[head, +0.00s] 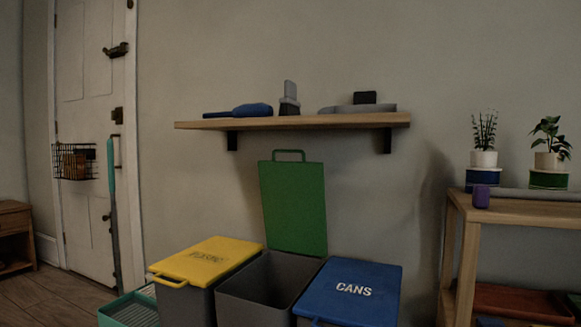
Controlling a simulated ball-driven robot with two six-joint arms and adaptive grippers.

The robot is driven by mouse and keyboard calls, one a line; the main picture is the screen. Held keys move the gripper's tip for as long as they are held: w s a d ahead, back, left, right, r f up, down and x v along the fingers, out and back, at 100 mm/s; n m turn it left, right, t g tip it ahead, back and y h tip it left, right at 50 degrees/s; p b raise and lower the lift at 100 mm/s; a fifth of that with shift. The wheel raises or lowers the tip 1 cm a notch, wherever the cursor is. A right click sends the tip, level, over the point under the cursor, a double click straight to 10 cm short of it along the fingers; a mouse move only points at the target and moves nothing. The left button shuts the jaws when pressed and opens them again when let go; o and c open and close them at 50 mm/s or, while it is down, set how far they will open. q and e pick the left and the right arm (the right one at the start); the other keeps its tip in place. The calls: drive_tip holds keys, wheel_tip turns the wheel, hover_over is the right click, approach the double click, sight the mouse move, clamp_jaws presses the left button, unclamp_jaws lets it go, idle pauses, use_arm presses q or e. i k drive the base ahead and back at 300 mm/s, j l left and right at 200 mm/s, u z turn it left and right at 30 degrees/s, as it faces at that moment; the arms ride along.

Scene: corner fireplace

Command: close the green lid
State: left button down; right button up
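The green lid (293,208) stands upright, open, at the back of the middle grey bin (256,298). A green loop handle (289,154) is at its top edge. The bin's dark inside shows below the lid, and its lower part is cut off by the picture's bottom edge. Neither of my grippers shows in the head view.
A yellow-lidded bin (207,262) stands left of the middle bin, and a blue-lidded bin marked CANS (352,290) stands right; both lids are shut. A wooden wall shelf (300,122) holding tools is above. A wooden table (520,205) with plants is at right.

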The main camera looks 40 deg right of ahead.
sight(293, 195)
drive_tip(key=i+z, duration=0.1)
drive_tip(key=z, duration=0.75)
drive_tip(key=i+j+z, duration=0.15)
drive_tip(key=z, duration=0.7)
drive_tip(key=i+j+z, duration=0.1)
drive_tip(key=z, duration=0.3)
drive_tip(key=j, duration=0.1)
